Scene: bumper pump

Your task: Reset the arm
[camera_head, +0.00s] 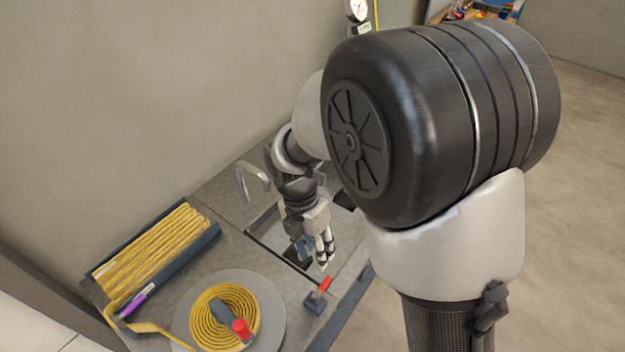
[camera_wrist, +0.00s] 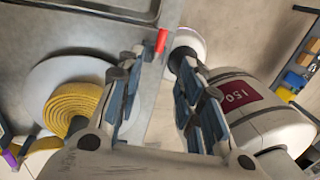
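My gripper (camera_head: 326,250) hangs from my arm over the front edge of the counter, near the sink, in the head view. In the wrist view my gripper (camera_wrist: 164,100) has its two fingers well apart, and no object shows between them. A small block with a red lever (camera_head: 325,284) is on the counter's front edge, just below my gripper in the head view. The red part (camera_wrist: 162,40) shows beyond the left fingertip in the wrist view. My own arm hides much of the head view's right side.
A yellow coil (camera_head: 222,315) lies on a round grey plate (camera_head: 275,312), with a dark red-tipped tool on it. A dark tray (camera_head: 205,240) holds yellow folded strip, with a purple-marked item beside it. A sink with a tap (camera_head: 252,172) lies behind. Open floor (camera_head: 575,220) is right.

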